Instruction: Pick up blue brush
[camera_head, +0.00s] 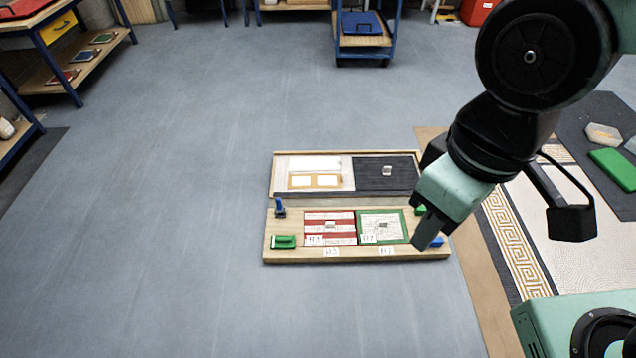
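Two small blue items are on the wooden board (350,254) on the floor. One blue item (279,206) stands upright at the board's left side, with a dark base. The other blue item (437,242) lies at the board's right front corner, partly hidden by my gripper. I cannot tell from their shape which one is the blue brush. My gripper (427,228) points down over the board's right edge, close to the right blue item in the picture. Its fingers overlap from this angle, so their opening and any contact are unclear.
Green pieces lie at the board's left front (284,241) and right side (420,210). Between them are a red-striped panel (315,216) and a green-framed panel (399,213). A blue cart (388,52) stands at the back. The floor to the left is clear.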

